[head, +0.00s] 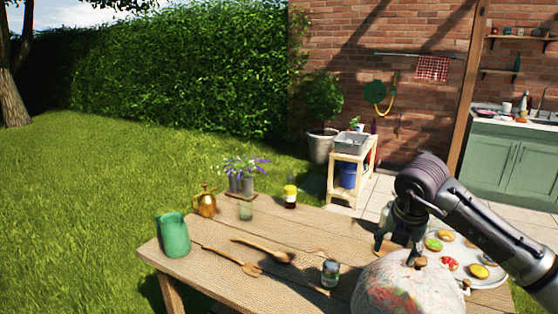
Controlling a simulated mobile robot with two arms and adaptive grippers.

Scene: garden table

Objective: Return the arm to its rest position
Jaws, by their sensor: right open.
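My right arm comes in from the right side of the head view. Its gripper (397,248) points down over the right part of the wooden table (215,275). The fingers are open, and I see nothing held between them. The gripper is just behind a floral-patterned dome with a wooden knob (398,291) and left of a plate of small tarts (497,281). I cannot tell whether the fingertips touch anything. My left gripper is not in view.
On the table are a green pitcher (174,237), a brass can (206,203), a yellow-lidded jar (290,197), a small jar (329,273), a wooden spoon (270,252) and a wooden fork (235,262). Flowers (245,172) stand at the back. The front left is bare.

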